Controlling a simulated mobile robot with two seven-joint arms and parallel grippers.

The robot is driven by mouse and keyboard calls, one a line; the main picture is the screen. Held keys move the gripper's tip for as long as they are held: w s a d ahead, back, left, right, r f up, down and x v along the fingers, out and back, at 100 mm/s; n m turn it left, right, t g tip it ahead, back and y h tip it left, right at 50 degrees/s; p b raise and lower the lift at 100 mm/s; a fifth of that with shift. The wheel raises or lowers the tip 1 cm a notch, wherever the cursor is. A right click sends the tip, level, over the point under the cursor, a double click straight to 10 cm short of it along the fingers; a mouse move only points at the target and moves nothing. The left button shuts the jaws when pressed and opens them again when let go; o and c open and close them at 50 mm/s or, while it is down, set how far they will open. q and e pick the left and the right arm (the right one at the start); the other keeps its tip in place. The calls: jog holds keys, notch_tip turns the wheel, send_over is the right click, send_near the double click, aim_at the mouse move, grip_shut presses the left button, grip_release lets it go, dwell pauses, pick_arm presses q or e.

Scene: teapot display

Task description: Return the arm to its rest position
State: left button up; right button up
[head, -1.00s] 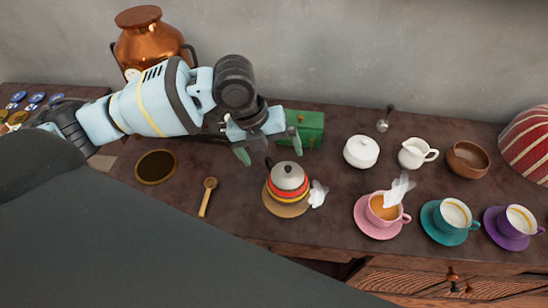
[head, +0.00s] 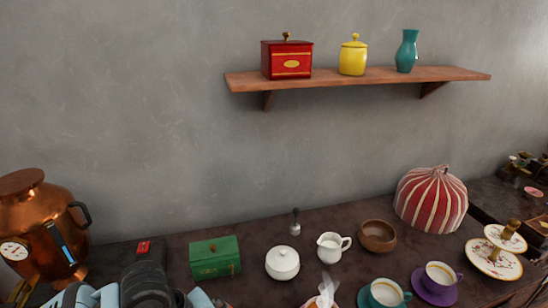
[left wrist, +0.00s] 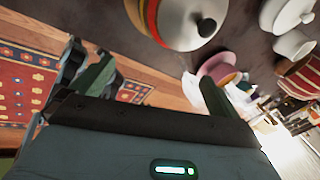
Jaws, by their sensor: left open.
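My left gripper (left wrist: 155,88) is open and empty in the left wrist view, its two green fingers apart. The teapot (left wrist: 183,22), grey on top with a black knob and coloured bands, stands near the top of that view, apart from the fingers. In the head view my left arm shows only at the bottom left edge, and its fingertips are out of frame. The teapot is not visible there. My right gripper is in neither view.
A copper urn (head: 40,225) and a green box (head: 215,258) stand near my arm. A white sugar bowl (head: 282,264), a white jug (head: 330,248), a brown bowl (head: 377,236) and cups lie to the right. A wall shelf (head: 360,80) holds containers.

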pick_arm(q)
jog(key=s+d+f+n, duration=0.2)
jog(key=s+f+n, duration=0.6)
jog(key=s+n, duration=0.5)
jog(key=s+a+f+n+g+y, duration=0.1)
jog(key=s+a+f+n+y, duration=0.1)
jog(key=s+a+n, duration=0.6)
jog(key=s+a+f+n+y, duration=0.2)
jog(key=s+a+n, duration=0.25)
jog(key=s, duration=0.55)
jog(key=w+d+f+t+h+p, duration=0.2)
jog(key=w+d+f+t, duration=0.1)
jog(key=w+f+t, duration=0.3)
jog(key=w+t, duration=0.2)
jog(key=w, duration=0.1)
jog(key=shift+d+t+p, duration=0.3)
jog(key=shift+p, duration=0.05)
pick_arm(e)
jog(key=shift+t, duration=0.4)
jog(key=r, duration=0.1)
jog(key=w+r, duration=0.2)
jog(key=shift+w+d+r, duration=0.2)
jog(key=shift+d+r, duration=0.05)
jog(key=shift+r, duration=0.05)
pick_arm(q)
jog(key=shift+w+n, duration=0.1)
jog(key=shift+n, duration=0.15)
